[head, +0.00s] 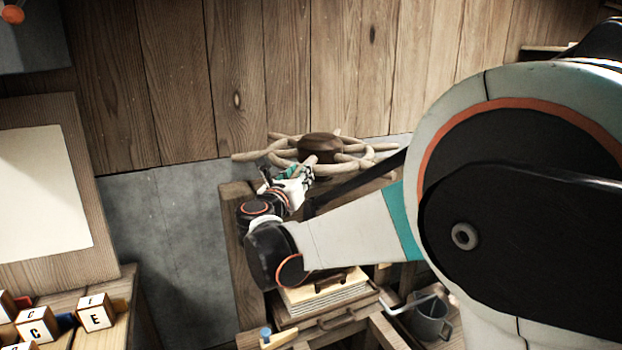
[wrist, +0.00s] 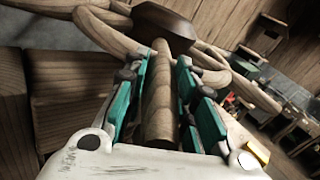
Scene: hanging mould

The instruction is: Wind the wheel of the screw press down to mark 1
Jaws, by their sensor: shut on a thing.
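The wheel (head: 375,148) of the screw press has pale wooden looped spokes around a dark brown hub (head: 318,146). It sits on top of the wooden press frame (head: 236,262), against the wall. My gripper (head: 302,172) is at the near side of the wheel. In the wrist view its teal fingers (wrist: 162,105) lie on both sides of a round wooden bar of the wheel (wrist: 158,118), shut on it. The bar runs away towards the hub (wrist: 165,22). Mark 1 and any scale cannot be made out; my arm hides part of the press.
A stack of pale sheets or boards (head: 322,296) lies low in the press frame. A grey metal mug (head: 430,320) stands to its right. Lettered blocks (head: 95,312) sit on a bench at the lower left, below a framed pale panel (head: 40,190). The plank wall closes off the back.

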